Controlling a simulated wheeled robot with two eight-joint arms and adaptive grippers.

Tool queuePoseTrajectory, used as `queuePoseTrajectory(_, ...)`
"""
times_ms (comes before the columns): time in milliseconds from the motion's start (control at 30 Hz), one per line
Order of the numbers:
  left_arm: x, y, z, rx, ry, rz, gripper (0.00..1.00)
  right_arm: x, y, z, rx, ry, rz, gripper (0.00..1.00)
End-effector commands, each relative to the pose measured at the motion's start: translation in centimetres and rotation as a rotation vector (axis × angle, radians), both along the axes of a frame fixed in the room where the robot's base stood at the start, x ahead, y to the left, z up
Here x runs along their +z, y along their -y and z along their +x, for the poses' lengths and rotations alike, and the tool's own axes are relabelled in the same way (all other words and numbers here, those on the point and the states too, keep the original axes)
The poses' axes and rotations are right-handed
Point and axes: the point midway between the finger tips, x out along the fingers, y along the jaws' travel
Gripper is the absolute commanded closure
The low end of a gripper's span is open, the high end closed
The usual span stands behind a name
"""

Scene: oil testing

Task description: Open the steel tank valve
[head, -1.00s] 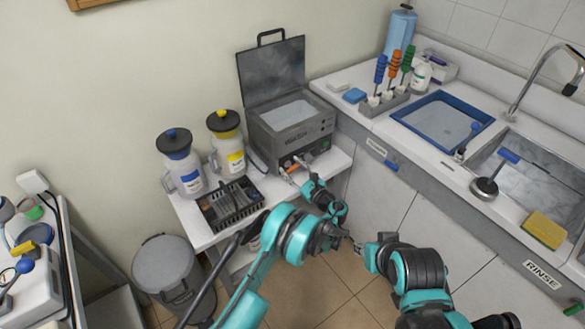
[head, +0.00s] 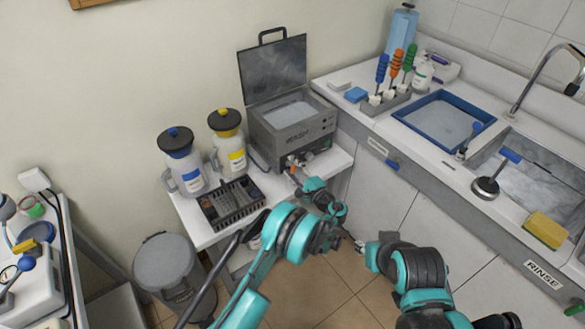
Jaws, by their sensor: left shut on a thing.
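The steel tank (head: 292,135) is a grey box marked WASH, with its lid raised, on the white table. Its valve (head: 291,161) sticks out low on the front, with a small orange handle. My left gripper (head: 298,170) is at the valve, shut on the orange handle. The fingertips are small in the picture, and they and my arm hide part of the handle, which now points down toward the front. My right gripper (head: 361,246) is below and to the right, away from the tank, in front of the cabinet; its finger opening is unclear.
A black basket (head: 233,204) and two jugs with blue (head: 184,165) and yellow (head: 229,148) labels stand left of the tank. A grey bin (head: 165,262) is on the floor. The sink counter (head: 395,150) runs along the right.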

Motion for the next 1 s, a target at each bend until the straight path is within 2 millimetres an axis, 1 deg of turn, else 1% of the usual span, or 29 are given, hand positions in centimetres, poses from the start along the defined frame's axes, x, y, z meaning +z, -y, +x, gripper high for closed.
queuePoseTrajectory(200,-0.11,-0.08,0.02,0.0,0.091,-0.125,0.82,0.0,0.0,0.0,0.0,0.0,0.0,0.68)
queuePoseTrajectory(400,-0.17,-0.07,0.01,0.001,0.147,-0.201,0.82,0.0,0.0,0.0,0.0,0.0,0.0,0.68)
queuePoseTrajectory(633,-0.21,-0.08,0.0,0.001,0.177,-0.243,0.82,0.0,0.0,0.0,0.0,0.0,0.0,0.68)
queuePoseTrajectory(1000,-0.23,-0.09,0.0,0.001,0.183,-0.251,0.82,0.0,0.0,0.0,0.0,0.0,0.0,0.68)
